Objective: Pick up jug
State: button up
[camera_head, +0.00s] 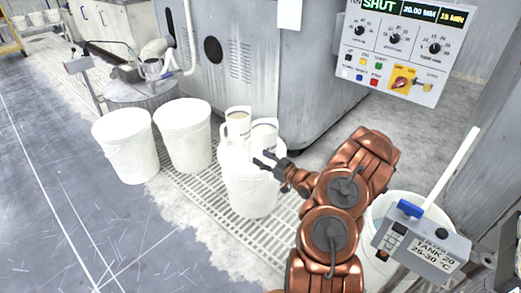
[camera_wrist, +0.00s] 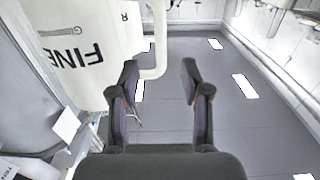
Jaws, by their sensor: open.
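Two white jugs stand side by side on a white lidded bucket (camera_head: 250,190) in the head view: a left jug (camera_head: 238,127) and a right jug (camera_head: 264,133). Dark print shows on both. My gripper (camera_head: 262,158) is open and empty, low by the front of the right jug. In the wrist view one jug (camera_wrist: 85,75) fills the upper left, upside down in the picture, with the letters "FINE" on it. Its handle (camera_wrist: 158,35) lies ahead of my open fingers (camera_wrist: 159,70), in line with the gap. I cannot tell which jug this is.
Two white buckets (camera_head: 126,148) (camera_head: 184,137) stand to the left on the floor grating. A grey machine cabinet (camera_head: 235,60) is behind the jugs. A tank (camera_head: 385,215) with a control box (camera_head: 425,247) is at right. A control panel (camera_head: 395,45) hangs at upper right.

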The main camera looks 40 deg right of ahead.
aim_at(248, 150)
jog(key=shift+b+x, duration=1.7)
jog(key=shift+x, duration=2.1)
jog(key=shift+c, duration=0.4)
grip_shut()
